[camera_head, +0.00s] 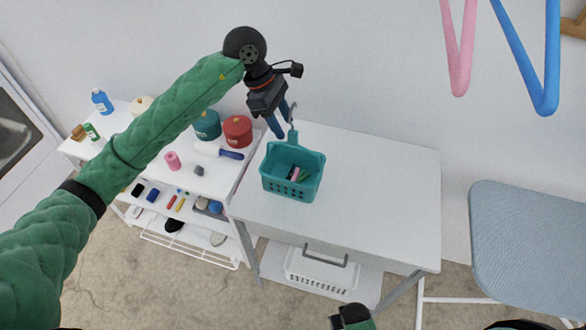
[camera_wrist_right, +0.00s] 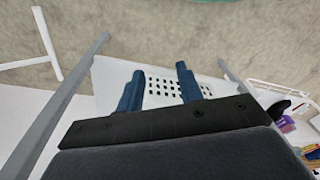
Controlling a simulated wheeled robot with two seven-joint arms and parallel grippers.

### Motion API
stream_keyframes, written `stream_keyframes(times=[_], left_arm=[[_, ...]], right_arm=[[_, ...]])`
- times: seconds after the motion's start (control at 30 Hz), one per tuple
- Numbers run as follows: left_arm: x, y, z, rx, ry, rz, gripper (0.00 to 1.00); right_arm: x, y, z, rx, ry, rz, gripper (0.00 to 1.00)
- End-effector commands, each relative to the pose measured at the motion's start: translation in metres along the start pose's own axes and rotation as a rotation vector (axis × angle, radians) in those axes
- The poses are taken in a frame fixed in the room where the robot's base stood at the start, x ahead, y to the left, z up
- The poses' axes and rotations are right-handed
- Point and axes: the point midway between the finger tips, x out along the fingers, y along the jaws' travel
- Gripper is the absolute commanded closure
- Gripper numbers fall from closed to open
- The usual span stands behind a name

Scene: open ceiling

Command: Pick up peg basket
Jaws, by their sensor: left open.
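The peg basket is a teal perforated basket (camera_head: 291,186) with a hook rising from its back rim, and it stands on the white table (camera_head: 380,200). Several small pegs (camera_head: 298,174) lie inside it. My left gripper (camera_head: 284,122) is open, with its blue fingers pointing down beside the hook at the back of the basket. I cannot tell whether the hook lies between the fingers. My right gripper (camera_wrist_right: 160,75) has its fingers apart with nothing between them. It is low in front of the table, facing the lower shelf.
A white basket (camera_head: 320,271) with a dark handle is on the shelf under the table. A white cart (camera_head: 205,178) with yarn and sewing items stands left of it. An ironing board (camera_head: 530,240) is at the right. Pink and blue hangers (camera_head: 545,95) hang above.

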Motion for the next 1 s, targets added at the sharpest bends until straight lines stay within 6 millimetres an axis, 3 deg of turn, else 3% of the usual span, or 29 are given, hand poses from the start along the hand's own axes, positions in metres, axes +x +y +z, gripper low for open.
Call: stream_keyframes(times=[0.17,0.6,1.0], left_arm=[[0.005,0.000,0.001,-0.001,0.000,-0.001,0.56],[0.040,0.000,0.003,-0.002,-0.001,-0.002,0.56],[0.053,0.001,0.002,-0.001,0.001,0.000,0.56]], right_arm=[[0.009,0.003,0.002,-0.001,0.003,0.004,0.64],[0.066,0.018,0.022,-0.013,0.032,0.025,0.64],[0.081,0.022,0.028,-0.017,0.043,0.030,0.64]])
